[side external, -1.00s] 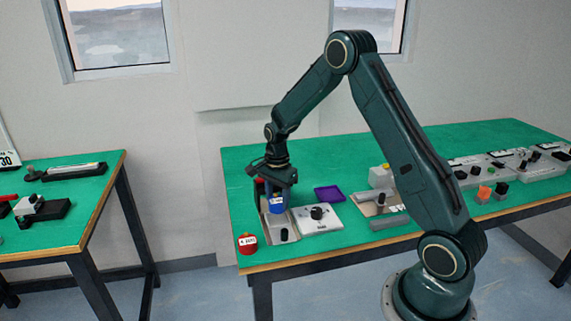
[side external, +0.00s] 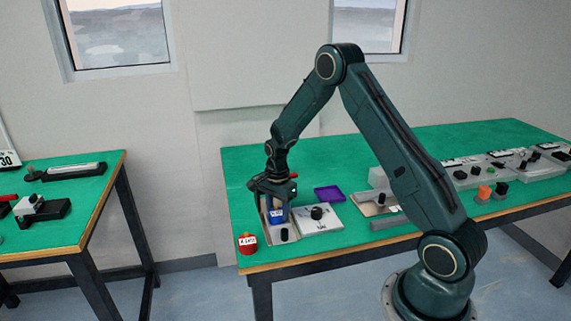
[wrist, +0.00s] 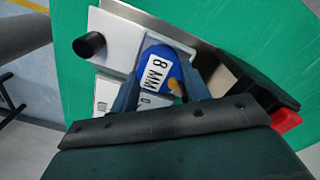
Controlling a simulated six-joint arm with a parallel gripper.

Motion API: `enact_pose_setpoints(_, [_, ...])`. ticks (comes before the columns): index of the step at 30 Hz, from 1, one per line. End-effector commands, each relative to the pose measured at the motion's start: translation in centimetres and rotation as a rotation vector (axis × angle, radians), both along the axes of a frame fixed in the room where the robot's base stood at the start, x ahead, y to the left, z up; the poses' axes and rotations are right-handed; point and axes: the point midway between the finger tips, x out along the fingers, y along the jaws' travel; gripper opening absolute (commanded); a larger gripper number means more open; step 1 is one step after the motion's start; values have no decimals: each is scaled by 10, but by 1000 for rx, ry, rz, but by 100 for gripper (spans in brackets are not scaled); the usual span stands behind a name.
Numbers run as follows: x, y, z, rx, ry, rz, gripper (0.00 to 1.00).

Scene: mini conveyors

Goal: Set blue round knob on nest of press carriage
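The blue round knob (wrist: 158,62) carries a white label reading "8 MM" and sits between the two fingers of my gripper (wrist: 161,80) in the wrist view. In the side view the knob (side external: 277,215) is under my gripper (side external: 273,198), low over the press unit. The fingers appear shut on its sides. The press unit has a pale plate (wrist: 117,42) with a black knob and a dark part with a red end (wrist: 286,119). The nest is hidden under the blue knob, so I cannot tell whether the knob touches it.
A red round piece with a white label (side external: 247,243) stands at the table's front left corner. A white plate with a black dial (side external: 317,218) is just right of the press. A purple tray (side external: 328,193) lies behind it. Green table is clear behind the press.

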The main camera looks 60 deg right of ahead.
Motion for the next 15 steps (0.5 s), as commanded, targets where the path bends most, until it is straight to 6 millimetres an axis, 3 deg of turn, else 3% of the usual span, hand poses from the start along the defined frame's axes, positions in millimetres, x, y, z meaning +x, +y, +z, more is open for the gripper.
enact_pose_setpoints(1, [0,0,0,0,0,0,56])
enact_pose_setpoints(3, [0,0,0,0,0,0,68])
enact_pose_setpoints(15, [0,0,3,0,-1,0,68])
